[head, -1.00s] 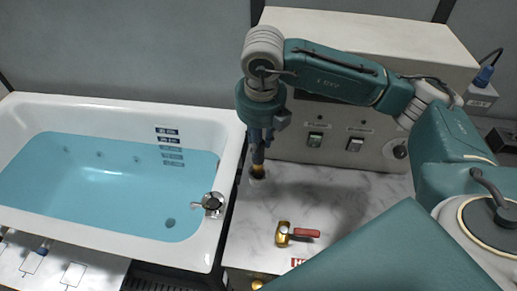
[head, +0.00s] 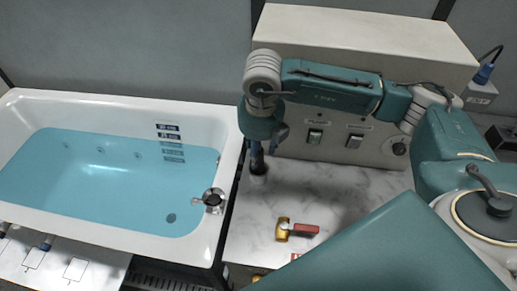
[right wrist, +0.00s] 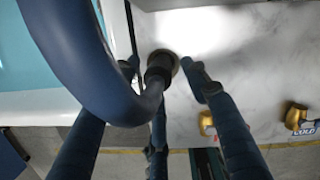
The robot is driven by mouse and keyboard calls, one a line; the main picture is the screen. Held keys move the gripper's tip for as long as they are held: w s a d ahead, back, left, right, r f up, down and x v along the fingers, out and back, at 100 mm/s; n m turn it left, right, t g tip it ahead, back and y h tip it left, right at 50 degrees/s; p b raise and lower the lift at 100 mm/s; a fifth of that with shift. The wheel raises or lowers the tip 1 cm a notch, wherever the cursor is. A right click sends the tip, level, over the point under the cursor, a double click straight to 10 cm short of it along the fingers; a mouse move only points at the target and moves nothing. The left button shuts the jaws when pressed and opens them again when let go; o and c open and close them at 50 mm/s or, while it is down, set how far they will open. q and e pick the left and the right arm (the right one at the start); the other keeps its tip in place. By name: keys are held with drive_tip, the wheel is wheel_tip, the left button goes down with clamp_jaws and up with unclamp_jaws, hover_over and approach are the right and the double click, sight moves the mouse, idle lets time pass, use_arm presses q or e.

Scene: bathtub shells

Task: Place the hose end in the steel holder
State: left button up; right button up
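My right gripper (head: 257,160) points down over the marble counter, close to the tub's right rim. The right wrist view shows its two blue fingers (right wrist: 163,68) apart, with gaps on both sides of the black hose end (right wrist: 160,67). The blue hose (right wrist: 72,60) loops across the left of that view. The hose end meets a round tan-rimmed fitting, apparently the steel holder (right wrist: 174,58), on the counter; how deep it sits is hidden. In the head view only a pale rim of the holder (head: 258,179) shows under the fingers. My left gripper is out of view.
The white bathtub (head: 228,170) with blue water stands left of the counter (head: 335,190). A brass valve with a red handle (head: 303,229) is on the counter's front. A beige control box (head: 365,45) with switches stands behind. Counter right of the gripper is clear.

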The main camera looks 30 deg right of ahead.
drive_tip(key=shift+r, duration=0.1)
drive_tip(key=shift+r, duration=0.2)
wheel_tip(320, 180, up, 12)
drive_tip(key=s+b, duration=0.1)
drive_tip(key=b, duration=0.2)
drive_tip(key=shift+s+a+f+b, duration=0.2)
drive_tip(key=shift+s+a+b, duration=0.1)
drive_tip(key=shift+s+b, duration=0.1)
